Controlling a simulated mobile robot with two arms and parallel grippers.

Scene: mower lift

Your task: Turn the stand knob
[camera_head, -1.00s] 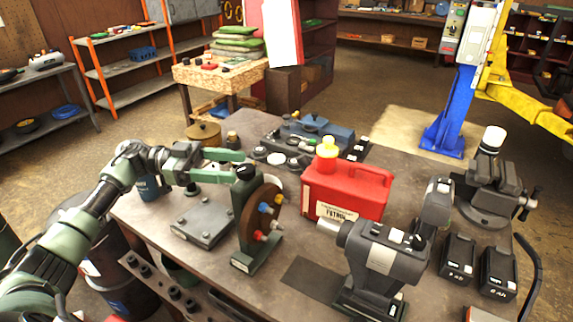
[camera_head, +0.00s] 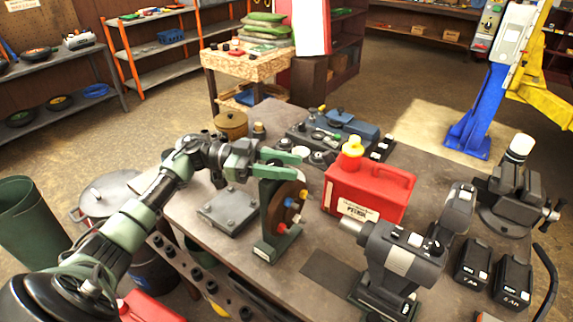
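The green stand (camera_head: 270,238) stands upright on the workbench. It carries a brown disc (camera_head: 285,203) with small coloured fittings on its face. My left gripper (camera_head: 299,165) comes in from the left at the top of the stand. Its two green fingers are apart, one behind the other, and reach across the stand's top. The dark top knob is largely hidden by the fingers, and I cannot tell whether they touch it. My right gripper is not in view.
A red petrol can (camera_head: 368,190) stands right of the stand. A grey power tool (camera_head: 400,258) is in front of it. A flat metal plate (camera_head: 228,208) lies left of the stand. A vise (camera_head: 510,195) and batteries (camera_head: 512,280) are at the right. A dark mat (camera_head: 330,270) is bare.

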